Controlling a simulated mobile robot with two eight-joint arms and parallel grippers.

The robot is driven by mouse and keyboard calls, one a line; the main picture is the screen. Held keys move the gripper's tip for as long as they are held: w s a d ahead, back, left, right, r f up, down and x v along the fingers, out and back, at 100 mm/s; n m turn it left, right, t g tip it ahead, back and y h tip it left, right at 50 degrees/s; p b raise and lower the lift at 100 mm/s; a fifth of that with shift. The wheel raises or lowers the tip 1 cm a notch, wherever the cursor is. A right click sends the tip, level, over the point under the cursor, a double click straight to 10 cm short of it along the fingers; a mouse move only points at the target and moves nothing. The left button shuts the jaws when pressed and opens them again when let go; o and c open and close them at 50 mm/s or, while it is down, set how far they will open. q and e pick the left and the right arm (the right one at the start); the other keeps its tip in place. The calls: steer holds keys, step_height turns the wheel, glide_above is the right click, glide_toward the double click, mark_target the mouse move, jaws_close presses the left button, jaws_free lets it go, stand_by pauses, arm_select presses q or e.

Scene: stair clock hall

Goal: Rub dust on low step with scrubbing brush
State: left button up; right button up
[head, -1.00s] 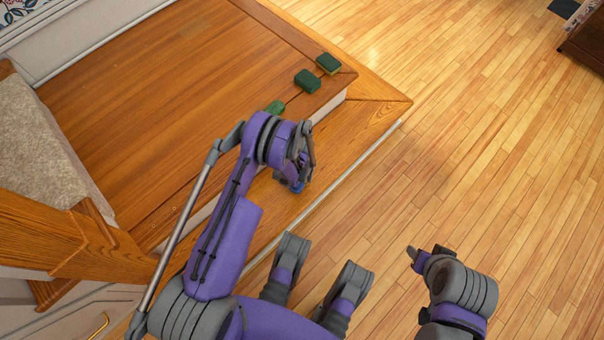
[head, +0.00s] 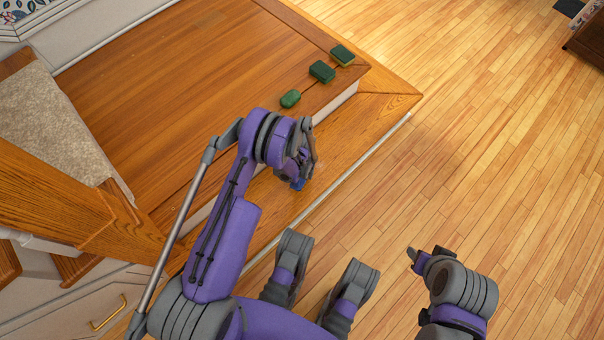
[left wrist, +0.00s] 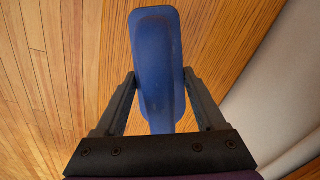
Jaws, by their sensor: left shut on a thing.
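My left gripper (head: 302,176) is shut on a blue scrubbing brush (left wrist: 157,65). In the left wrist view the brush's long blue body lies between the two fingers, over wood grain. In the head view only a small blue part of the brush (head: 298,184) shows under the wrist. It is over the low step (head: 372,108), a wooden tread near the floor; I cannot tell whether it touches. I cannot make out dust clearly. My right gripper (head: 415,258) is over the floor at the right, its jaws unclear.
A rounded green piece (head: 290,99) and two green blocks (head: 322,71) (head: 342,54) sit in a row on the higher wooden step (head: 190,90). A wooden rail (head: 60,205) and carpeted stair (head: 45,120) are at left. The plank floor (head: 500,150) at right is open.

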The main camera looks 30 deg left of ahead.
arm_select(q)
steer(key=shift+r+p, duration=1.15)
steer(key=shift+r, duration=1.65)
arm_select(e)
steer(key=shift+v, duration=1.2)
arm_select(q)
steer(key=shift+r, duration=0.1)
arm_select(e)
steer(key=shift+s+a, duration=0.1)
